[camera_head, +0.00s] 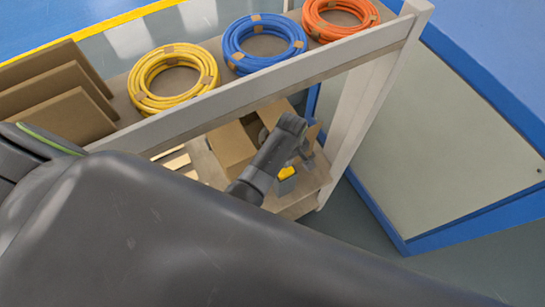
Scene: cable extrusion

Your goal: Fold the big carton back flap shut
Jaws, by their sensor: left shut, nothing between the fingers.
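The big carton (232,147) stands on the lower shelf of the rack, with its top at least partly open. A brown flap (275,110) rises at its far side, and a dark gap shows beside it. My left gripper (305,155) is at the carton's right side. It is shut and empty, and its wrist hides part of the carton. I cannot tell whether it touches a flap. My right gripper is not in view.
The upper shelf holds a yellow coil (172,78), a blue coil (264,44), an orange coil (340,17) and flat cardboard sheets (62,95). Its front rail (270,85) and a post (365,105) bound the opening. A grey bin with yellow contents (286,175) sits near the gripper.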

